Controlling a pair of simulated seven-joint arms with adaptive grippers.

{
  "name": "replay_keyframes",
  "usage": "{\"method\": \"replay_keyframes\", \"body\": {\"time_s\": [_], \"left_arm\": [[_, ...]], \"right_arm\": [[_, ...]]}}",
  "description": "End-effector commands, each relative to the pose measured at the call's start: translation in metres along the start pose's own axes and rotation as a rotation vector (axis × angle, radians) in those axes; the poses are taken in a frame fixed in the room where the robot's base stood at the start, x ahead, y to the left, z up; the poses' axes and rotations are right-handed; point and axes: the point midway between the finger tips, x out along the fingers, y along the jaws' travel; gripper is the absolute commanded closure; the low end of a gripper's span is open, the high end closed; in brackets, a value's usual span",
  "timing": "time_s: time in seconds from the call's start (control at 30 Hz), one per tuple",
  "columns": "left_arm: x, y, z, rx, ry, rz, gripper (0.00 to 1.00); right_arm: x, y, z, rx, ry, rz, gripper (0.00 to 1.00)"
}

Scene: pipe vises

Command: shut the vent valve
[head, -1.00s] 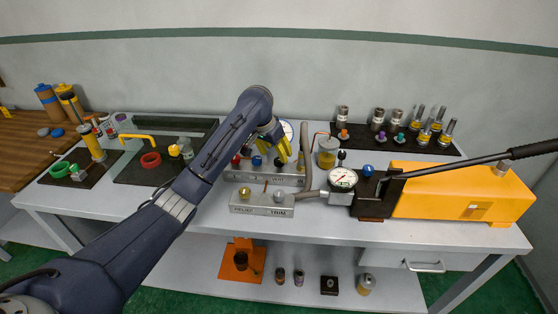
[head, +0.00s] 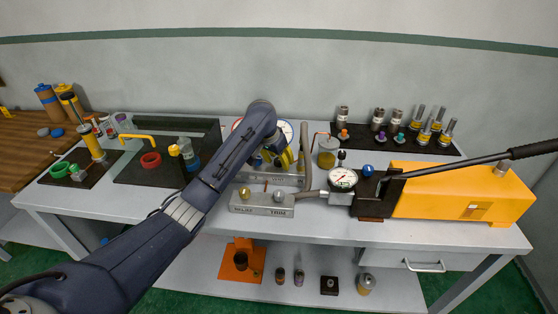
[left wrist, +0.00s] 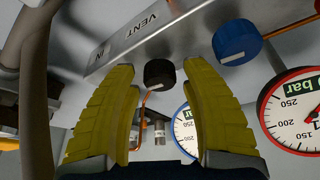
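In the left wrist view, a metal valve block (left wrist: 190,28) lettered VENT and IN carries a black knob (left wrist: 160,74) by the VENT lettering and a blue knob (left wrist: 236,40). My left gripper (left wrist: 158,68) is open, and its yellow fingers stand on either side of the black knob in that view. I cannot tell whether they touch it. In the head view, my left gripper (head: 285,160) is over the rear valve block (head: 292,181), and my arm hides most of the block's knobs. My right gripper is not in view.
A front block (head: 262,204) with brass and silver knobs stands before the rear block. A gauge (head: 342,179) and orange pump (head: 462,192) with a long lever are to the right. A grey hose (head: 305,150) rises close beside my gripper. Red-rimmed and blue-rimmed dials show behind.

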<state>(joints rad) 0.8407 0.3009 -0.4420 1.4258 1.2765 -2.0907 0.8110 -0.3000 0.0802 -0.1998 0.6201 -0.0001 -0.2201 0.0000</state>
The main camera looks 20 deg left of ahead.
Motion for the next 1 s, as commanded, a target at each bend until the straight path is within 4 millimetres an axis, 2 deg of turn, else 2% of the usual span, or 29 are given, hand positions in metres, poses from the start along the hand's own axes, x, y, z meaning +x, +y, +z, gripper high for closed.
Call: {"method": "replay_keyframes", "body": {"time_s": [0.03,0.3,0.4,0.77,1.0], "left_arm": [[-0.0002,-0.0001,-0.0001,0.000,0.000,0.000,0.60],[-0.0003,-0.0002,-0.0001,0.000,0.000,0.000,0.92],[-0.0004,-0.0002,-0.0002,0.000,0.000,-0.001,1.00],[-0.0009,-0.0010,-0.0006,0.014,0.001,0.004,1.00],[-0.0019,-0.0021,-0.0013,0.119,0.002,0.047,1.00]], "right_arm": [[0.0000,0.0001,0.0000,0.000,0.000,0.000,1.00],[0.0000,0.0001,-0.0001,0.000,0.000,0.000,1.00],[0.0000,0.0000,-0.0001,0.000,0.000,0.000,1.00],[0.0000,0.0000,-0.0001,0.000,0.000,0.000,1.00],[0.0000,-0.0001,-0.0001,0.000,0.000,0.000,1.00]]}}
